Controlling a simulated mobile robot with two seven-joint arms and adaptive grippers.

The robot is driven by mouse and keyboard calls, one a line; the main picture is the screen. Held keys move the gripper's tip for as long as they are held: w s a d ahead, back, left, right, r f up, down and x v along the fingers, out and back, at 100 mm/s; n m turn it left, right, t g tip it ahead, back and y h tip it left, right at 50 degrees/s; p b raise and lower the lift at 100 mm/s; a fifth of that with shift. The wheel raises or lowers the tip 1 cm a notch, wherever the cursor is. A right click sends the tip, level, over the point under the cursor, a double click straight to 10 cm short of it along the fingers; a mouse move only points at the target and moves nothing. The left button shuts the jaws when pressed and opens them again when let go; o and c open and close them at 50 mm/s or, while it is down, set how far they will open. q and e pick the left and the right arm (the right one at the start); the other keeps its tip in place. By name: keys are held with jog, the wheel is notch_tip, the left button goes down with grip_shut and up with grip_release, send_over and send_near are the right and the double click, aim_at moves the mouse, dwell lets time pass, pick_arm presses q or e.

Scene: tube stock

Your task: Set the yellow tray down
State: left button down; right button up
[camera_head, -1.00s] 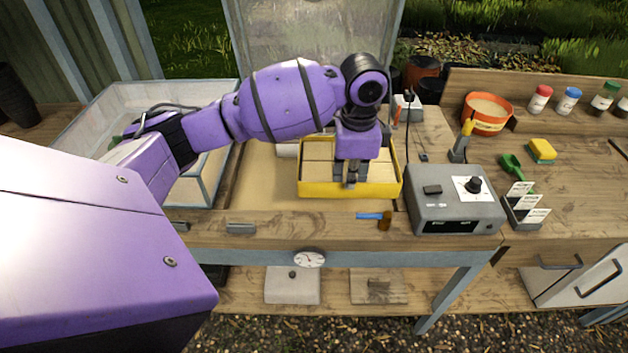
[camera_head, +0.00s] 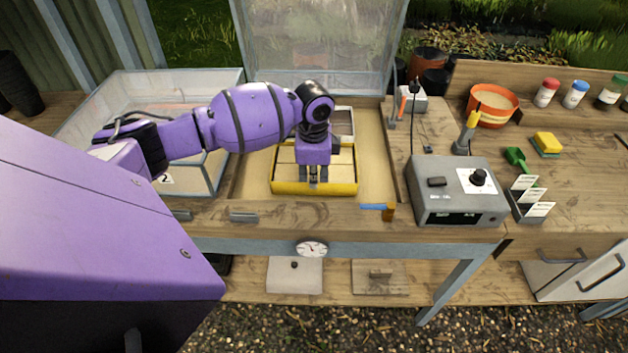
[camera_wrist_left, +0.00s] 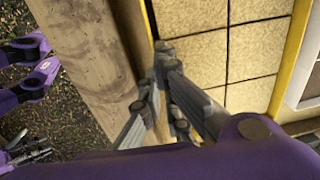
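The yellow tray (camera_head: 345,187) is level over the sand bed (camera_head: 250,178), filled with pale square blocks. I cannot tell whether its underside touches the sand. My left gripper (camera_head: 314,182) is above the middle of its near wall, fingers pointing down. In the left wrist view, the left gripper (camera_wrist_left: 162,68) has its fingers close together at the tray's yellow wall (camera_wrist_left: 151,18), shut on it. The gripper hides part of the tray's middle.
A pale container (camera_head: 345,122) stands just behind the tray. A blue-and-brown tool (camera_head: 376,207) lies on the front ledge. A grey control box (camera_head: 455,190) stands to the right, a clear bin (camera_head: 85,120) to the left. Bare sand shows on both sides of the tray.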

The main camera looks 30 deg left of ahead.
pick_arm(q)
jog(key=shift+w+f, duration=0.1)
jog(key=shift+f, duration=0.2)
jog(key=shift+f, duration=0.15)
jog(key=c, duration=2)
grip_release()
jog(key=r, duration=1.2)
jog(key=shift+s+d, duration=0.15)
jog(key=shift+s, duration=0.2)
